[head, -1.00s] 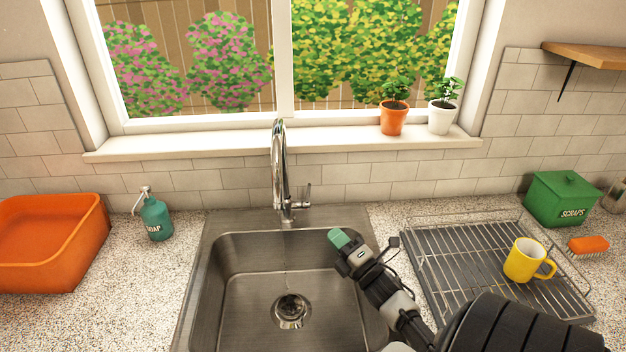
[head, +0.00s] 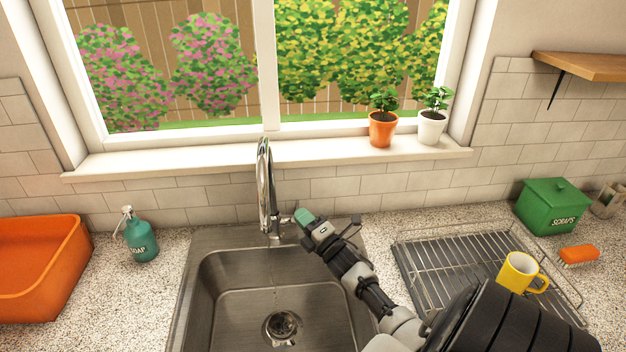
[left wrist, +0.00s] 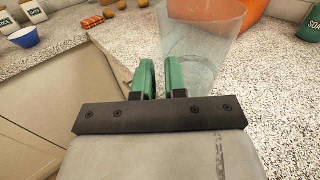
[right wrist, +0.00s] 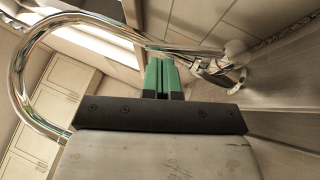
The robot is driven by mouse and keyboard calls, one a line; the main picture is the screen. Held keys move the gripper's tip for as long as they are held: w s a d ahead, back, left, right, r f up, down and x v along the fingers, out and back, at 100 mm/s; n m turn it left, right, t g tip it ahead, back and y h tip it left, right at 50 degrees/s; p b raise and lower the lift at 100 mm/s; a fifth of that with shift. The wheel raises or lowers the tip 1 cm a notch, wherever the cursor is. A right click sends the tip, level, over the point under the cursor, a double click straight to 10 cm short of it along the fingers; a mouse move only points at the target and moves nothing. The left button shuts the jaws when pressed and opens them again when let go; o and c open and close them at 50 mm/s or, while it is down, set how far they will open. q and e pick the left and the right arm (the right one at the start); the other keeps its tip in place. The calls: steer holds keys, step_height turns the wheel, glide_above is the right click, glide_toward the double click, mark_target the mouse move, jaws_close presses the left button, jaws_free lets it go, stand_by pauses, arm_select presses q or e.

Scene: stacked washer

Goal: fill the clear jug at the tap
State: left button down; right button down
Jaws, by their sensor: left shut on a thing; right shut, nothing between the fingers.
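The chrome tap (head: 265,190) stands behind the steel sink (head: 205,290), its spout arching over the basin. My right gripper (head: 304,217) is shut and empty, its green tips close beside the tap's side lever (head: 287,219). In the right wrist view the tap's arch (right wrist: 30,85) curves at left and its lever end (right wrist: 236,50) is just right of the fingers (right wrist: 161,76); I cannot tell if they touch. In the left wrist view my left gripper (left wrist: 160,78) is shut on the clear jug (left wrist: 205,40), which is above the counter. The head view does not show the jug.
An orange tub (head: 40,270) and a soap bottle (head: 141,240) are left of the sink. A wire rack (head: 430,270) with a yellow mug (head: 518,272), a green scraps bin (head: 550,205) and an orange brush (head: 578,254) are right. Potted plants (head: 382,128) line the sill.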

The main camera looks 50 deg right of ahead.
arm_select(q)
steer(key=shift+r, duration=0.25)
arm_select(e)
steer(key=shift+w+r, duration=0.2)
steer(key=shift+w, duration=0.25)
arm_select(q)
steer(key=shift+f, duration=0.1)
